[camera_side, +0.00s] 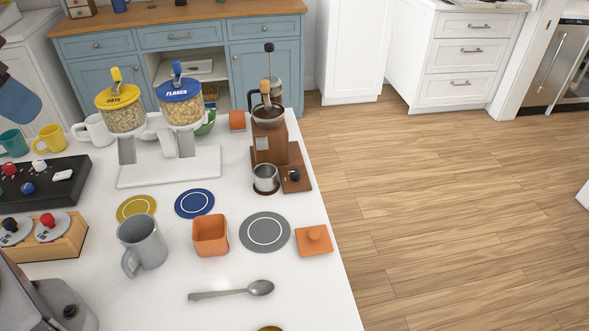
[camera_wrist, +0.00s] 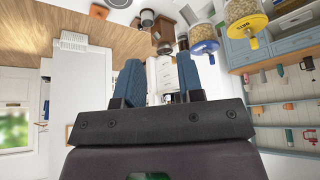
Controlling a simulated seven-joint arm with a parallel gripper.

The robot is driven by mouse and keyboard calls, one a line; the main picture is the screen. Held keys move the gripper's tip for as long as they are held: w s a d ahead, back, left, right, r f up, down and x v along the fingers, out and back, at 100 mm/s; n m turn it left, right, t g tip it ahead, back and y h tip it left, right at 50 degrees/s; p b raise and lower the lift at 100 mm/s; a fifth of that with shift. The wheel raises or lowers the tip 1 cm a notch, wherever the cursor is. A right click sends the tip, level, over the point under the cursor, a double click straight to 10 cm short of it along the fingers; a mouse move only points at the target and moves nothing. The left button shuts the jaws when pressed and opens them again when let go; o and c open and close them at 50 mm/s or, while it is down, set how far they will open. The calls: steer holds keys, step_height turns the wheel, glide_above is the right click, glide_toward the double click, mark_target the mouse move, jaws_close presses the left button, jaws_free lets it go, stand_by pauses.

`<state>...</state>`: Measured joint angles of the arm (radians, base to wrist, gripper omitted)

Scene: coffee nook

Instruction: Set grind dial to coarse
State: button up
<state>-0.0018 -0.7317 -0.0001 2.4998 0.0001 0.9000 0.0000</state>
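The coffee grinder (camera_side: 269,150) stands upright near the right edge of the white counter. It has a wooden body, a dark bowl on top and a metal cup at its front. A small black knob (camera_side: 294,175), which looks like the grind dial, sits on the right of its wooden base; its setting is too small to read. In the wrist view the grinder (camera_wrist: 164,30) seems to show small and far off, in a tilted picture. My gripper (camera_wrist: 159,75) has two blue fingers spread apart with nothing between them. It is away from the grinder.
Two cereal dispensers (camera_side: 183,103) stand left of the grinder. Coasters, a grey mug (camera_side: 142,244), an orange square cup (camera_side: 210,235), an orange lid (camera_side: 314,240) and a spoon (camera_side: 232,291) lie in front. A black control panel (camera_side: 45,183) is at left.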

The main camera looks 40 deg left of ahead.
steer(key=w+d+f+n+t+h, duration=0.1)
steer(key=w+d+n+h, duration=0.25)
steer(key=w+d, duration=0.7)
steer(key=w+d+f+n+t+h, duration=0.15)
steer(key=w+d+n, duration=0.45)
steer(key=w, duration=0.7)
steer(key=w+d+f+n+t+h, duration=0.1)
steer(key=w+d+n+t+h, duration=0.15)
steer(key=w+d, duration=0.85)
steer(key=w+a+f+n+t+y, duration=0.1)
steer(key=w+a+f+n+y, duration=0.25)
steer(key=w+n, duration=0.6)
steer(key=n+g+y, duration=0.4)
steer(key=n+g, duration=0.7)
steer(key=n, duration=1)
glide_toward(295, 171)
steer(key=shift+m, duration=0.25)
step_height(295, 171, down, 9)
steer(key=shift+w+f, duration=0.1)
steer(key=shift+f, duration=0.05)
